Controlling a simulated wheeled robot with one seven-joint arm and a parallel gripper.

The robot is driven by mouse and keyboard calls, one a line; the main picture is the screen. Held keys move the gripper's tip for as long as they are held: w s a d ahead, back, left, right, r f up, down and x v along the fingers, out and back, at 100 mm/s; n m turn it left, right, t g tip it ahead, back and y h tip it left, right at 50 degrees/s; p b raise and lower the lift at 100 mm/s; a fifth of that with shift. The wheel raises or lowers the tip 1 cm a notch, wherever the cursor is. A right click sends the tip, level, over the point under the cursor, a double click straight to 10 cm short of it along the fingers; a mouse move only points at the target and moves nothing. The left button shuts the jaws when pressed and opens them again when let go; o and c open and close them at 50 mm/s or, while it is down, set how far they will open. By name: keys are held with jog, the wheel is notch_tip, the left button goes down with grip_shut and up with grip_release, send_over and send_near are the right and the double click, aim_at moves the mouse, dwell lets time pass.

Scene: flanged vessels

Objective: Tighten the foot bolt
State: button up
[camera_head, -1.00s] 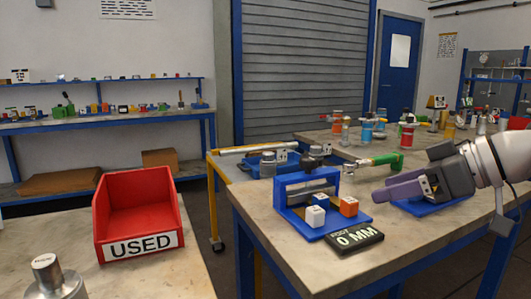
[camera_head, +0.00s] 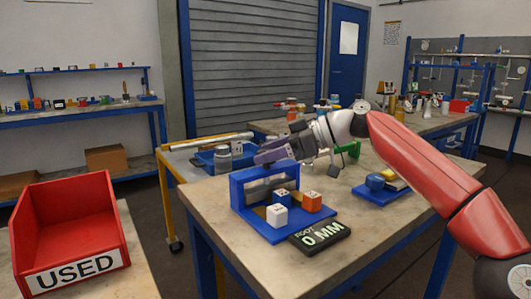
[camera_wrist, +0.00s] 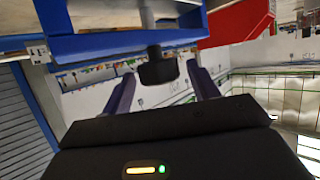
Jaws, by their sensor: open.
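The blue fixture (camera_head: 237,197) stands on the workbench, with an upright frame on a blue base. The dark bolt (camera_wrist: 156,70) sticks out from the frame's blue bar (camera_wrist: 125,43) in the wrist view, where the scene looks inverted. In the head view my gripper hides the bolt. My gripper (camera_head: 262,156) is at the top of the frame, its purple fingers spread. In the wrist view the fingers stand on either side of the bolt head, with visible gaps. A dark readout (camera_head: 321,237) before the fixture shows 0 MM.
A red bin (camera_head: 72,225) marked USED stands at left. A yellow-framed cart (camera_head: 170,205) is behind the bench. A blue holder (camera_head: 376,190) lies to the right.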

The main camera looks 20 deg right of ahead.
jog(key=shift+w+a+f, duration=0.15)
jog(key=shift+w+a, duration=0.05)
jog(key=shift+a, duration=0.15)
jog(key=shift+c, duration=0.4)
jog(key=c, duration=0.9)
jog(key=shift+f+b, duration=0.1)
jog(key=shift+b, duration=0.2)
